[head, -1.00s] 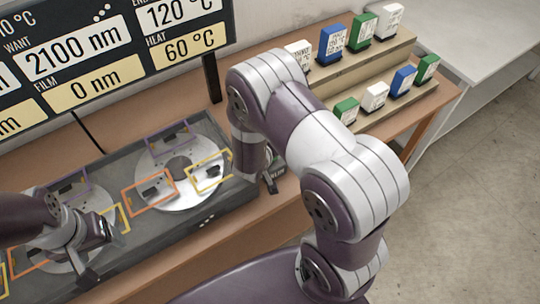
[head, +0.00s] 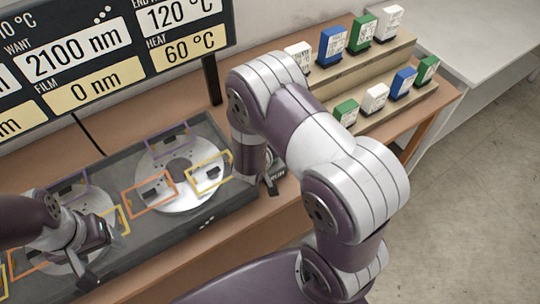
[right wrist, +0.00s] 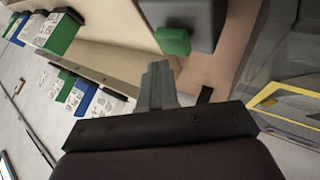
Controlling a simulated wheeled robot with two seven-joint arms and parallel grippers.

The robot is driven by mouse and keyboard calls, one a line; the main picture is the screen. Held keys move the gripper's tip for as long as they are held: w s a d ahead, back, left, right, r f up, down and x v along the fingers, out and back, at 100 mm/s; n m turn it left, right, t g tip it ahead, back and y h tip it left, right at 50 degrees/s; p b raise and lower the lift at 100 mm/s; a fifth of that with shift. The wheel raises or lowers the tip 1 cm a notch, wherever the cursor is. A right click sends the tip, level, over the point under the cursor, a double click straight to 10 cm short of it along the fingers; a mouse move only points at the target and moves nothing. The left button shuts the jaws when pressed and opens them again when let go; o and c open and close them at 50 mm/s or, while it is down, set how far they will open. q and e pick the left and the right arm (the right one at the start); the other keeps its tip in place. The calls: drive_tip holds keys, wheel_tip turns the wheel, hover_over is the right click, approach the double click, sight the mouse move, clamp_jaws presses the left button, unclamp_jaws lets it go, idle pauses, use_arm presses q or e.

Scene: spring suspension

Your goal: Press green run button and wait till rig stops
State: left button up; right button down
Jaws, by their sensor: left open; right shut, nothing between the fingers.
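The green run button (right wrist: 173,41) shows in the right wrist view on a dark grey housing (right wrist: 205,18). My right gripper (right wrist: 157,72) is shut and empty, its fingertips just below the button in that view; I cannot tell whether they touch it. In the head view my right forearm hides the button, and part of a RUN label shows beside the gripper. The rig (head: 225,200) is a long grey box with round metal discs (head: 180,172) and coloured frames. My left gripper (head: 98,250) is open over the rig's left disc.
A dark display board (head: 120,50) stands behind the rig, reading film 0 nm, want 2100 nm and heat 60 °C. A stepped wooden rack (head: 365,62) with several green, white and blue blocks stands at the back right. A pale table (head: 490,40) is beyond it.

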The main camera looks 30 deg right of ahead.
drive_tip(key=shift+f, duration=0.2)
idle(0.6)
drive_tip(key=shift+f, duration=0.25)
drive_tip(key=shift+f+b, duration=0.45)
drive_tip(key=shift+f, duration=0.1)
idle(0.7)
drive_tip(key=shift+r, duration=0.1)
drive_tip(key=shift+r+p, duration=0.9)
drive_tip(key=shift+p, duration=0.2)
wheel_tip(320, 180, up, 5)
drive_tip(key=p, duration=0.5)
drive_tip(key=shift+r, duration=0.1)
idle(0.5)
